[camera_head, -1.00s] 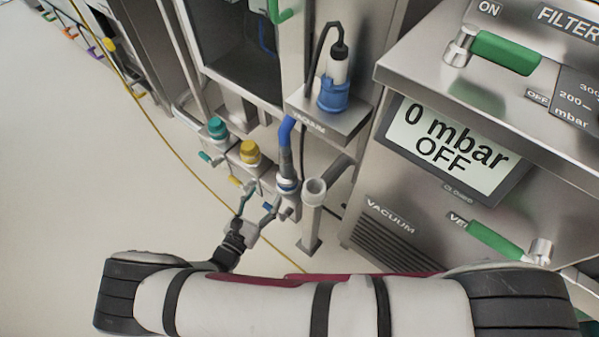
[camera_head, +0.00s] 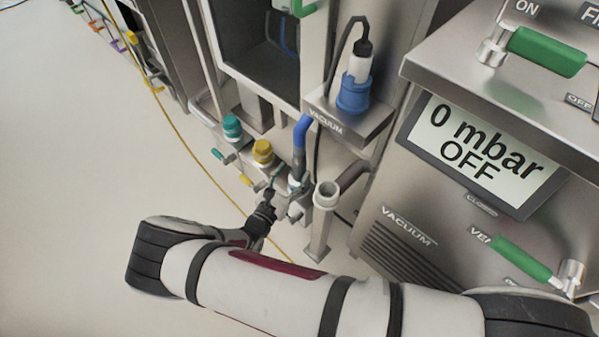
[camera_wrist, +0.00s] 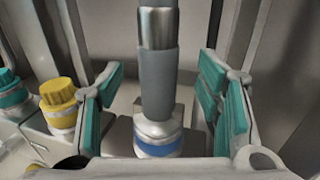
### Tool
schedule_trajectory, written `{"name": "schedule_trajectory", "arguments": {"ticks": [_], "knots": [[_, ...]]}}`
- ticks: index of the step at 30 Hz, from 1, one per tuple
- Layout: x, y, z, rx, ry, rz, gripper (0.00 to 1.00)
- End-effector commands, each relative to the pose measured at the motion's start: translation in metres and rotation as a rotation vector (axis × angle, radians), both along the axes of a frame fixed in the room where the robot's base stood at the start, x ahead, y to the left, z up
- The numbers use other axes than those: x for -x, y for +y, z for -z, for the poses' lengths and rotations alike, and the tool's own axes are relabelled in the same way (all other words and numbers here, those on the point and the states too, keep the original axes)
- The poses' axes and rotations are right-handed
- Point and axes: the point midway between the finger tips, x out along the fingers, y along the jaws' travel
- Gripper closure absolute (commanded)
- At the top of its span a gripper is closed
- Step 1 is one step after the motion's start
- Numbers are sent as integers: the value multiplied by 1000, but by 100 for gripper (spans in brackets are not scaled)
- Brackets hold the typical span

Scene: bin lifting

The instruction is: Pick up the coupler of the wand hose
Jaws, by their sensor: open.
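The coupler shows in the wrist view as a pale collar with a blue ring (camera_wrist: 158,143), upright at the foot of a grey hose sleeve (camera_wrist: 158,75). In the head view the coupler (camera_head: 297,185) sits below the blue wand hose (camera_head: 300,140), partly hidden by my gripper. My gripper (camera_wrist: 160,70) is open, with one teal-padded finger on each side of the sleeve and visible gaps on both sides. It also shows in the head view (camera_head: 281,207), small and close to the coupler. The coupler's lower part is hidden by my gripper body.
A yellow-capped port (camera_head: 263,153) and a teal-capped port (camera_head: 232,127) stand left of the coupler. An open metal pipe (camera_head: 326,196) stands close on the right. The vacuum cabinet (camera_head: 400,240) is further right. Open floor (camera_head: 80,150) lies left.

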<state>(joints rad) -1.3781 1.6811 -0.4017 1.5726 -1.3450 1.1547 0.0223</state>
Motion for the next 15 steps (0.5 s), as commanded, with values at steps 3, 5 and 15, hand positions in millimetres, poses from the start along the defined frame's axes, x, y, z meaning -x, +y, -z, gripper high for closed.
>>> {"name": "schedule_trajectory", "arguments": {"ticks": [3,5,15], "knots": [[-17,-6,0,1,-2,3,40],[-25,-10,0,0,-1,2,40],[-34,-13,-2,0,0,0,47]]}}
